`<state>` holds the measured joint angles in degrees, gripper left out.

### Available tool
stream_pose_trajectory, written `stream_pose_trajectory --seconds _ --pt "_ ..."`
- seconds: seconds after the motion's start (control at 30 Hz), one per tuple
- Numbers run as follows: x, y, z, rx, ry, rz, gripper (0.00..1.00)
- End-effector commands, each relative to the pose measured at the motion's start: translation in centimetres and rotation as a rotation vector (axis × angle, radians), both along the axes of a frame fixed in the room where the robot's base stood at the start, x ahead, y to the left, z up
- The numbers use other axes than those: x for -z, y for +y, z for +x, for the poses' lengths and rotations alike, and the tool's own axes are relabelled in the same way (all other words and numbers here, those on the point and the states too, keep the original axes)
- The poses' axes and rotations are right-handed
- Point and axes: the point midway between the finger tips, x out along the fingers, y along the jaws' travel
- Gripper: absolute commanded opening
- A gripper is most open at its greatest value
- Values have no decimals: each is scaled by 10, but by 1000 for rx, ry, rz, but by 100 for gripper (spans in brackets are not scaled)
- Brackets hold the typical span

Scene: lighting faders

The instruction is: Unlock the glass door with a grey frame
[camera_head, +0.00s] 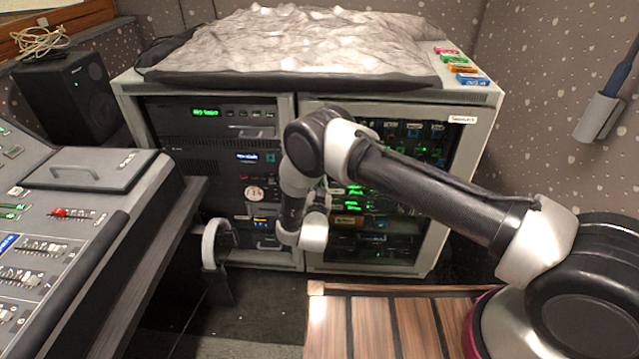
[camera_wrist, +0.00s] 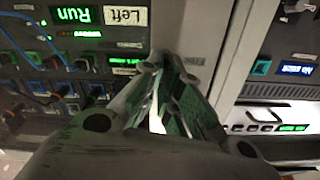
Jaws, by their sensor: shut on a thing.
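The glass door with a grey frame (camera_head: 372,268) is the right door of the low rack cabinet, and it looks closed. Lit equipment shows through its glass. My arm crosses in front of it and hides part of its left side; my gripper's fingertips are hidden in that view. In the wrist view, which is upside down, my gripper (camera_wrist: 166,66) is closed at the door's grey frame (camera_wrist: 197,45), beside the glass. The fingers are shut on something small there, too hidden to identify. I cannot tell whether the lock is turned.
A crumpled grey cover (camera_head: 300,45) and several coloured boxes (camera_head: 463,68) lie on the cabinet. A mixing desk (camera_head: 75,215) stands at left, with headphones (camera_head: 213,245) beside it. A slatted wooden surface (camera_head: 385,320) is in front. A holder (camera_head: 600,115) is on the right wall.

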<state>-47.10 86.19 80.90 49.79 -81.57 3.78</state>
Motion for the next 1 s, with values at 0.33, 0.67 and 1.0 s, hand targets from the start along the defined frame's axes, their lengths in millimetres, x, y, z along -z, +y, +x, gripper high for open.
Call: stream_pose_trajectory --seconds 0.33,0.67,1.0 --pt "2 -4 0 1 -11 327 0" --pt "4 -7 0 1 -22 640 0" --pt "7 -8 0 1 -34 957 0"
